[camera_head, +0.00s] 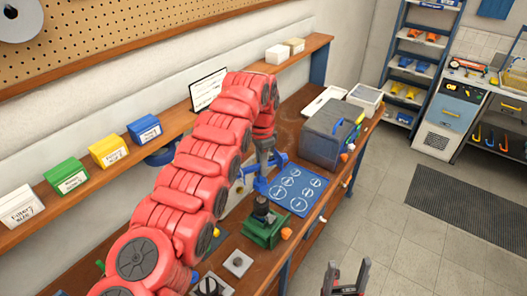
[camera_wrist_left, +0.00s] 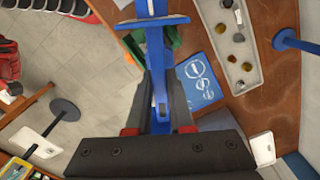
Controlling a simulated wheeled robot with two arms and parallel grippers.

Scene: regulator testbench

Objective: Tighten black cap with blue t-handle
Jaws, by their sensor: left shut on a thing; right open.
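My left gripper (camera_wrist_left: 157,118) is shut on the blue T-handle (camera_wrist_left: 151,24), and its blue shaft runs between the fingers. In the head view the left gripper (camera_head: 262,172) is small and partly blurred, and the blue T-handle (camera_head: 275,186) shows beside it. A green fixture (camera_head: 266,232) stands on the bench, with a dark piece (camera_head: 262,210) on top that looks like the black cap. The handle is apart from this piece in the head view. In the left wrist view the handle covers much of the green fixture (camera_wrist_left: 173,38). My right gripper (camera_head: 344,286) is open and empty over the floor.
A blue mat with white circles (camera_head: 296,190) lies beside the fixture. A grey toolbox (camera_head: 328,135) stands behind it. Yellow (camera_head: 110,151), green (camera_head: 67,177) and blue (camera_head: 145,130) bins line the wall shelf. A grey parts tray (camera_wrist_left: 236,48) shows in the wrist view.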

